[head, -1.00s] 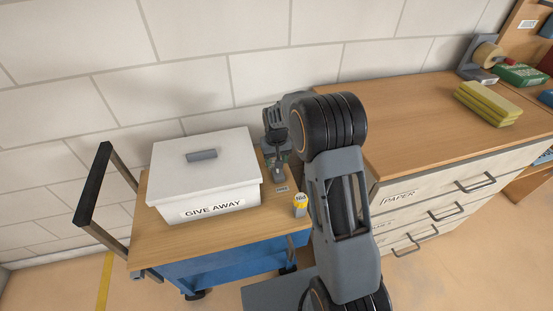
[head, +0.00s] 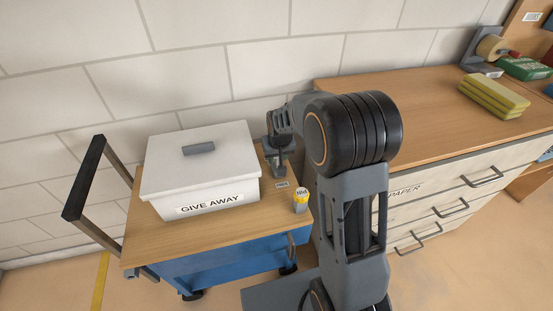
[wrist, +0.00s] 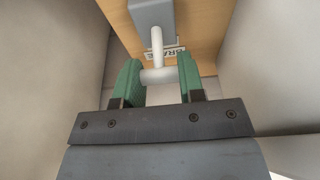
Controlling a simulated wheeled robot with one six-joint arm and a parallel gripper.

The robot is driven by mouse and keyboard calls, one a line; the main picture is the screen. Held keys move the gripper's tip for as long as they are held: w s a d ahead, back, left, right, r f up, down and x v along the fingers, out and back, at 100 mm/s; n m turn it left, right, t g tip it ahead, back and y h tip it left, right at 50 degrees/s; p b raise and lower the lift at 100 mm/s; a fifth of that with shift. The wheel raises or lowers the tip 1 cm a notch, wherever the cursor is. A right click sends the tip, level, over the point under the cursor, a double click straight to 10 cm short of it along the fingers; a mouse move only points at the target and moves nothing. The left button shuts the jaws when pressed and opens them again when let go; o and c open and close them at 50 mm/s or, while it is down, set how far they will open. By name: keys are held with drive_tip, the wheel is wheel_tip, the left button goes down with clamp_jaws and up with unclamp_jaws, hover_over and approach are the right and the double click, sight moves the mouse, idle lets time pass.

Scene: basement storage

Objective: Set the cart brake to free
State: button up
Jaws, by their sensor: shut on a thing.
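The blue cart with a wooden top (head: 150,245) stands against the wall in the head view. Its brake is a grey mount with a light T-shaped lever (wrist: 157,45) beside a label partly reading "BRAKE" (wrist: 178,52) in the wrist view. The label also shows on the cart top in the head view (head: 282,184). My gripper (wrist: 160,78) has its green fingers on either side of the lever's crossbar and is shut on it. In the head view my gripper (head: 279,160) is at the cart's back right, and the lever there is mostly hidden.
A white lidded box marked "GIVE AWAY" (head: 200,172) stands left of my gripper on the cart. A wooden-topped drawer cabinet (head: 430,110) is close on the right. The cart's push handle (head: 84,178) is at the left.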

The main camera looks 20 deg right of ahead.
sight(280, 178)
drive_tip(key=s+t+b, duration=0.1)
drive_tip(key=b, duration=0.2)
drive_tip(key=s+t+b, duration=0.1)
drive_tip(key=t+b, duration=0.1)
drive_tip(key=b, duration=0.1)
drive_tip(key=f+t+b, duration=0.1)
drive_tip(key=t+b, duration=0.1)
drive_tip(key=shift+s+b, duration=0.4)
drive_tip(key=s+t+b, duration=0.1)
drive_tip(key=t+b, duration=0.1)
drive_tip(key=b, duration=0.2)
drive_tip(key=shift+s+r+t+b, duration=0.1)
drive_tip(key=shift+r+t+b, duration=0.05)
drive_tip(key=shift+t+b, duration=0.2)
drive_tip(key=o, duration=0.9)
drive_tip(key=shift+o, duration=0.2)
drive_tip(key=shift+r, duration=0.1)
